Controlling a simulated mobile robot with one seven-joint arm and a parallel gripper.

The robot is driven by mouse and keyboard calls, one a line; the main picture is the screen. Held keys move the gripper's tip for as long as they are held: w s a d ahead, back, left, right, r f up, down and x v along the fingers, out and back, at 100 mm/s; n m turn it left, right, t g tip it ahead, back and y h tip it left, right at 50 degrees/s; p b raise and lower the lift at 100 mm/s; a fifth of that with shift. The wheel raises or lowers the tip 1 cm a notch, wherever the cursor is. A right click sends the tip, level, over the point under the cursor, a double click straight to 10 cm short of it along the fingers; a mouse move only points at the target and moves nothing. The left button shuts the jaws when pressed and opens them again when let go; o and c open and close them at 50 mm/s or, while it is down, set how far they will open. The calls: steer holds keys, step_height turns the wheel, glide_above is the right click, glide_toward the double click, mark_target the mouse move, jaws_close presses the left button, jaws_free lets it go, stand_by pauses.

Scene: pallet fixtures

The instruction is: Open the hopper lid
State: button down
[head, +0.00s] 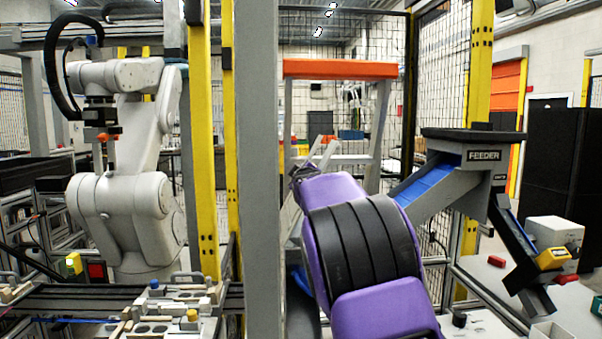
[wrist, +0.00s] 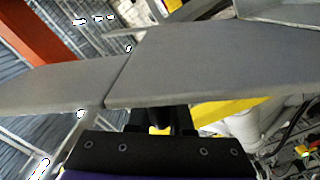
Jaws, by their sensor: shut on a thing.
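The feeder hopper (head: 482,170) stands at the right in the head view, with a flat dark lid (head: 472,134) on top that looks level. The blue-lined chute is on its left. In the wrist view, my gripper (wrist: 162,118) is shut, its dark fingers at the lower edge of a broad grey panel (wrist: 205,62). A seam crosses the panel left of centre. The fingertips are partly hidden, and I cannot tell whether this panel is the hopper lid. In the head view, my purple arm fills the lower middle, and no grip on the lid shows there.
A grey post (head: 259,170) and yellow posts (head: 203,150) stand left of my arm. A white robot arm (head: 130,200) is behind them. An orange-topped ladder (head: 340,69) stands behind my arm. A table (head: 575,315) with small items is at the lower right.

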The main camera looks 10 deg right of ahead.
steer(key=shift+a, duration=0.1)
steer(key=c, duration=0.8)
jaws_free()
steer(key=shift+c, duration=0.2)
steer(key=shift+s, duration=0.1)
steer(key=s+b, duration=0.2)
steer(key=s, duration=1.5)
steer(key=shift+s, duration=0.15)
